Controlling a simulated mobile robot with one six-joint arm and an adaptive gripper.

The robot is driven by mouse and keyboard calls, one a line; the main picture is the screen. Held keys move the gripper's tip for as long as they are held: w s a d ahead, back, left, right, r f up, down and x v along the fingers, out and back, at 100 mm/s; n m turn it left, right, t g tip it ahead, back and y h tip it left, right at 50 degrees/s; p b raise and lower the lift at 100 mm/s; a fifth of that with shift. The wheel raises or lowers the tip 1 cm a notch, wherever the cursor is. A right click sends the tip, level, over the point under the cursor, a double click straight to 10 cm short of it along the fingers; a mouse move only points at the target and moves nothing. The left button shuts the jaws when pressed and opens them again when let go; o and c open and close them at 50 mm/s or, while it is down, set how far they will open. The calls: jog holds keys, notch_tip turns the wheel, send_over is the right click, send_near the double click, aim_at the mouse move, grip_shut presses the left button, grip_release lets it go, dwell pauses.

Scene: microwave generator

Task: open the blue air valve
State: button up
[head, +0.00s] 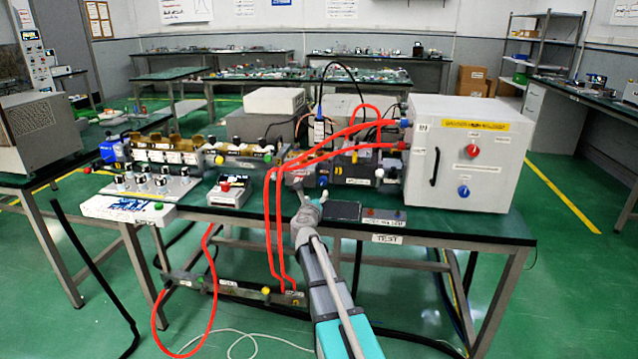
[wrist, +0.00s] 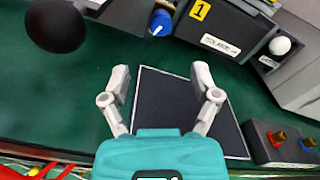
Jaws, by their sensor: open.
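A blue knob with a white mark (wrist: 161,22) shows at the top of the wrist view, left of a dark block with a yellow label 1 (wrist: 200,10). It is likely the blue air valve, but I cannot read a label on it. In the head view a small blue spot (head: 323,180) shows in that area, partly crowded by other parts. My gripper (wrist: 161,75) is open and empty, its fingers apart over a flat black pad (wrist: 170,105), with the blue knob ahead of it. In the head view my gripper (head: 312,197) is at the bench's front edge.
A black ball knob (wrist: 57,25) is at the wrist view's upper left. A button strip (head: 384,217) lies right of the pad. Red hoses (head: 272,220) hang left of my arm. A white cabinet (head: 465,150) with its own blue knob (head: 463,191) stands right.

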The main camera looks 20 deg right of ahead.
aim_at(322, 182)
jog(key=x, duration=1.2)
jog(key=shift+s, duration=0.1)
